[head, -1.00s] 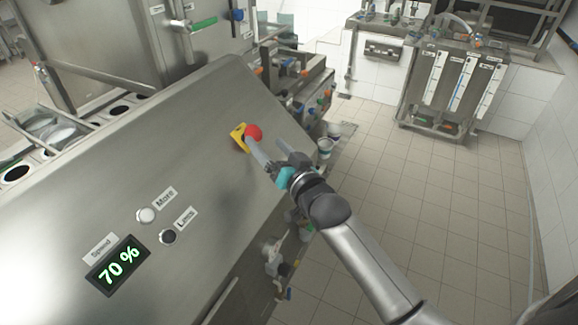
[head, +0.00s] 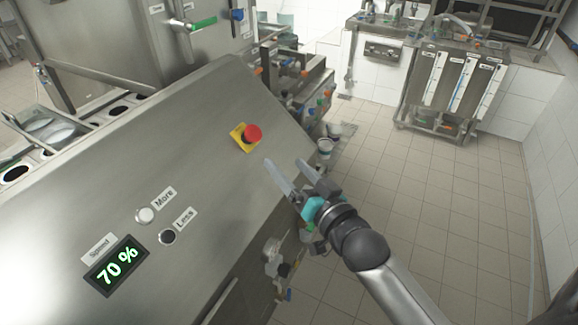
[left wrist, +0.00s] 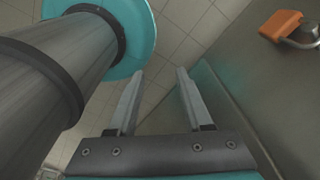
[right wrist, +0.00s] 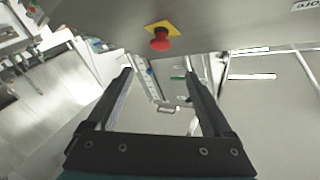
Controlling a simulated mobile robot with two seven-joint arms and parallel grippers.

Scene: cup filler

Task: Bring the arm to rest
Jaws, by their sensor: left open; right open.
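My right gripper (head: 284,170) is open and empty in the head view, beside the right edge of the sloped steel panel (head: 190,110). It is apart from the red emergency button (head: 252,133) on its yellow plate, which lies up and left of it. In the right wrist view the open fingers (right wrist: 160,85) have nothing between them, and the red button (right wrist: 160,40) shows beyond them at the top. My left gripper (left wrist: 157,95) is open and empty in the left wrist view, pointing toward the tiled floor beside a steel surface. It is not in the head view.
The panel carries a display (head: 117,265) reading 70 % and the buttons More (head: 146,215) and Less (head: 168,236). Valves and pipes line the machine's right side. The tiled floor (head: 430,220) is open.

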